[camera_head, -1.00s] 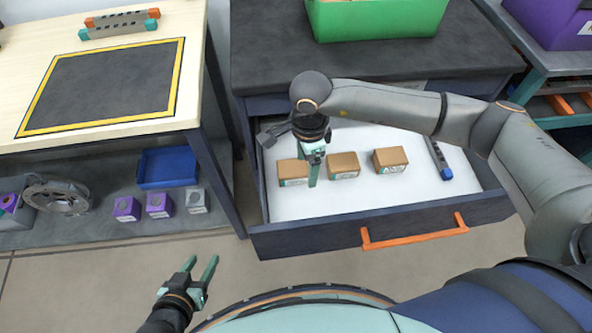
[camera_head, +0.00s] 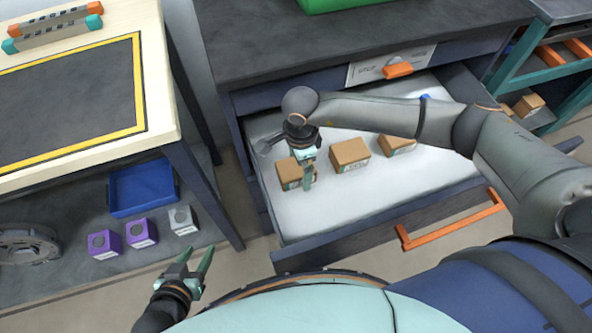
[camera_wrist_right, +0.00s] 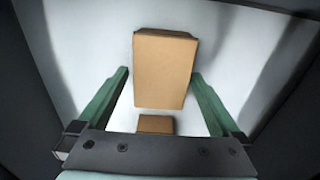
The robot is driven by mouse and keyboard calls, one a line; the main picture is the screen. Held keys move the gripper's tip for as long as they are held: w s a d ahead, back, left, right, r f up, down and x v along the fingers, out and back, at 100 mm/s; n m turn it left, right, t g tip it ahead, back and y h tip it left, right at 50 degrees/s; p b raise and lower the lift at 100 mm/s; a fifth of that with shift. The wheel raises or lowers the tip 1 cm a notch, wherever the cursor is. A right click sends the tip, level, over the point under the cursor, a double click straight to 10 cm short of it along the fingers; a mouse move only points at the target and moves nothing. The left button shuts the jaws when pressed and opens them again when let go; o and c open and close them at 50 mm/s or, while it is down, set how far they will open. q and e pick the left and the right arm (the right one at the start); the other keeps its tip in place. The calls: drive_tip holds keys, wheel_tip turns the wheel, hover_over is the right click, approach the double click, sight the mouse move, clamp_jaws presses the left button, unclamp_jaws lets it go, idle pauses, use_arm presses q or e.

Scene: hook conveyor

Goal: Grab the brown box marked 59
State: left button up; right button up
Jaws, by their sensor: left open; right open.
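Three brown boxes stand in a row in the open drawer (camera_head: 340,207): a left box (camera_head: 287,173), a middle box (camera_head: 350,154) and a right box (camera_head: 396,146). Their labels are too small to read, so I cannot tell which is marked 59. My right gripper (camera_head: 308,183) is open over the left box's right side, partly covering it. In the right wrist view, one brown box (camera_wrist_right: 164,70) lies ahead between the spread fingers, with clear gaps, and another box (camera_wrist_right: 155,124) shows nearer. My left gripper (camera_head: 195,272) is open and empty above the floor.
The drawer's orange handle (camera_head: 452,220) and front are close to me. A worktable (camera_head: 160,110) stands at left, with a blue bin (camera_head: 142,188), purple boxes (camera_head: 104,243) and a grey box (camera_head: 183,220) on its lower shelf. The drawer floor in front of the boxes is clear.

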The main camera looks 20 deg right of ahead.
drive_tip(key=shift+c, duration=0.2)
drive_tip(key=c, duration=1.3)
drive_tip(key=shift+r, duration=0.15)
